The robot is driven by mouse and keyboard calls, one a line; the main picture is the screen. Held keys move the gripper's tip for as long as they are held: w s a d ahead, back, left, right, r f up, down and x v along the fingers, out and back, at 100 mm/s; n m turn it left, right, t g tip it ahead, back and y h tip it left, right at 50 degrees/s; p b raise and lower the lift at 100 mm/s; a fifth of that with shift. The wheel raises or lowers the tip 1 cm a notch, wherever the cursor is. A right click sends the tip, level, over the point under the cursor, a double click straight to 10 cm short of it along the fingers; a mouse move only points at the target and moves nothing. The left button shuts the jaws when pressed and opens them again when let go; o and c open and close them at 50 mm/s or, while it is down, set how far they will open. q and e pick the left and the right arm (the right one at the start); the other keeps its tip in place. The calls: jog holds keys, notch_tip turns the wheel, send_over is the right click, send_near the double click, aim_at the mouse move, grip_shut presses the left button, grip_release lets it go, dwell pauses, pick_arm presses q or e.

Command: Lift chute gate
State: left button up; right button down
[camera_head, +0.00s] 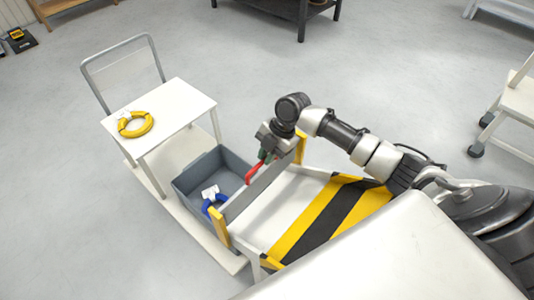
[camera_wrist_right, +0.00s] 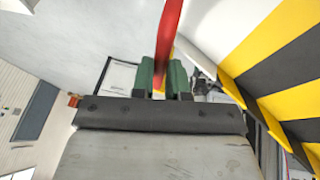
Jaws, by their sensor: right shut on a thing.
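The chute gate (camera_head: 258,188) is a grey panel standing between two yellow posts at the left end of the white chute (camera_head: 288,205). A red handle (camera_head: 252,175) is at the gate's upper edge. My right gripper (camera_head: 265,158) is above the gate, shut on the red handle. In the right wrist view the red handle (camera_wrist_right: 169,35) runs between the green fingertips (camera_wrist_right: 166,82). How far the gate is raised cannot be told. My left gripper is not in view.
A grey bin (camera_head: 190,180) below the chute's end holds a blue cable ring (camera_head: 207,207) with a white tag. A white cart table (camera_head: 175,112) carries a yellow cable ring (camera_head: 147,126). Yellow and black stripes (camera_head: 325,215) cross the chute.

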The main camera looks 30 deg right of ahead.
jog(key=shift+w+r, duration=0.15)
jog(key=shift+r, duration=0.1)
jog(key=c, duration=1.5)
grip_release()
jog(key=o, duration=0.4)
jog(key=v, duration=1.1)
jog(key=shift+f, duration=0.1)
